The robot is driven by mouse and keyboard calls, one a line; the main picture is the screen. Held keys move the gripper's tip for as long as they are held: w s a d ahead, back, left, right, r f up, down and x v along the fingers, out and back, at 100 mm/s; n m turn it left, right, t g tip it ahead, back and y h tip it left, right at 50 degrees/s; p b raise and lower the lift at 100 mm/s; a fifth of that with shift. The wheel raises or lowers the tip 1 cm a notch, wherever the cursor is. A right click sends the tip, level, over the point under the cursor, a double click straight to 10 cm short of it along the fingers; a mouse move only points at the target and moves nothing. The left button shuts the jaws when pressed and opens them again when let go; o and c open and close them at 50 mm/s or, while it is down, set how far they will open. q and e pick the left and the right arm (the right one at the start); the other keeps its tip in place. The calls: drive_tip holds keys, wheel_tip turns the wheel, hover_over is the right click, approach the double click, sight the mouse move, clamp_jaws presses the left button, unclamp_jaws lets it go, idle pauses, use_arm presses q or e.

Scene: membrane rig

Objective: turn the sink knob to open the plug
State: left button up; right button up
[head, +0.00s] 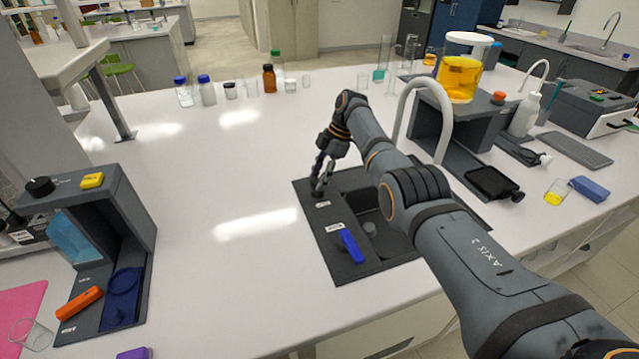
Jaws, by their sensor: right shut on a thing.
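The dark grey sink (313,222) is set into the white bench, with its basin (392,236) partly behind my right arm. My right gripper (320,184) points down at the sink's left rim, behind a small white label. It is shut on a small dark knob, mostly hidden by the fingers. A blue lever (351,246) sits on the front left rim beside a second label. A small round grey piece (370,228) shows at the basin's left side; I cannot tell whether it is the plug. My left gripper is out of view.
A pale curved faucet (405,95) rises behind my right arm. A beaker of yellow liquid (460,78) stands on a dark rig at the right. Bottles (206,90) line the back, and another dark rig (130,200) stands at the left. The middle of the bench is clear.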

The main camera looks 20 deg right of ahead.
idle(0.4)
drive_tip(key=o, duration=1.1)
drive_tip(key=shift+o, duration=0.2)
drive_tip(key=shift+r, duration=0.15)
wheel_tip(320, 180, up, 10)
drive_tip(key=shift+f, duration=0.2)
